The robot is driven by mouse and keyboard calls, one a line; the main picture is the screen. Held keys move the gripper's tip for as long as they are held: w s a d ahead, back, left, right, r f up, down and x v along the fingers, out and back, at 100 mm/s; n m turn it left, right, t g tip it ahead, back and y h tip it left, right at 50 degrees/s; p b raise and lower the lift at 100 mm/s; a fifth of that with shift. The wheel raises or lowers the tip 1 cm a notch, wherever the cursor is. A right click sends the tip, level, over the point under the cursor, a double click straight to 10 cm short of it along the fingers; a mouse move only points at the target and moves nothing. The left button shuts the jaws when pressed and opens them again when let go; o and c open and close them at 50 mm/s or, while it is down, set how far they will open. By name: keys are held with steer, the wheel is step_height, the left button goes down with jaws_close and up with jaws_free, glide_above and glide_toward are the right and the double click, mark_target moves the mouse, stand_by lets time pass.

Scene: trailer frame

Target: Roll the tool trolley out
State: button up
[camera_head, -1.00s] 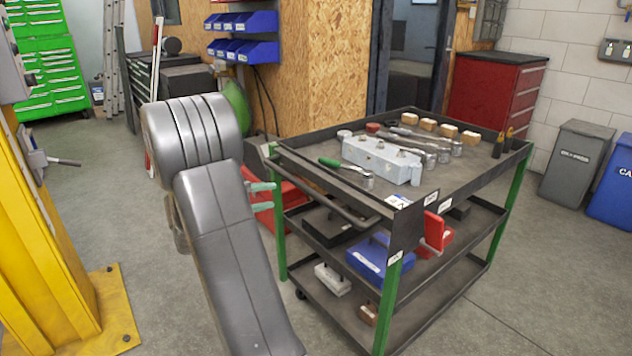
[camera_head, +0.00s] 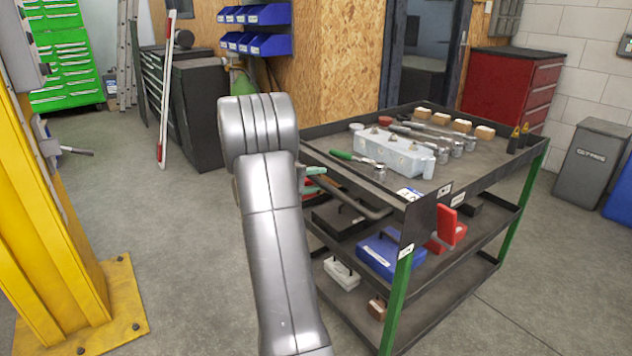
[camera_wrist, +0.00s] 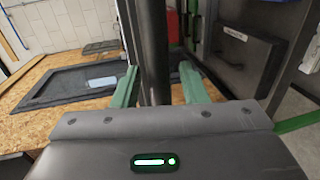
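The tool trolley (camera_head: 398,268) stands at right in the head view, with dark shelves and green legs. Its dark push handle (camera_head: 358,205) runs along the near left end. My gripper (camera_head: 316,179) is at the handle's far part, its green fingers partly hidden behind my arm. In the wrist view my gripper (camera_wrist: 158,78) has its fingers apart, with the dark handle bar (camera_wrist: 152,45) upright between them. A gap shows beside the right finger; whether the left finger touches the bar I cannot tell.
A yellow column (camera_head: 60,220) with a bolted base stands at left. A dark cabinet (camera_head: 198,115) and a red cabinet (camera_head: 512,88) stand behind. A grey bin (camera_head: 590,160) is at right. Floor (camera_head: 180,250) between column and trolley is clear.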

jaws_close()
stand_by(0.3)
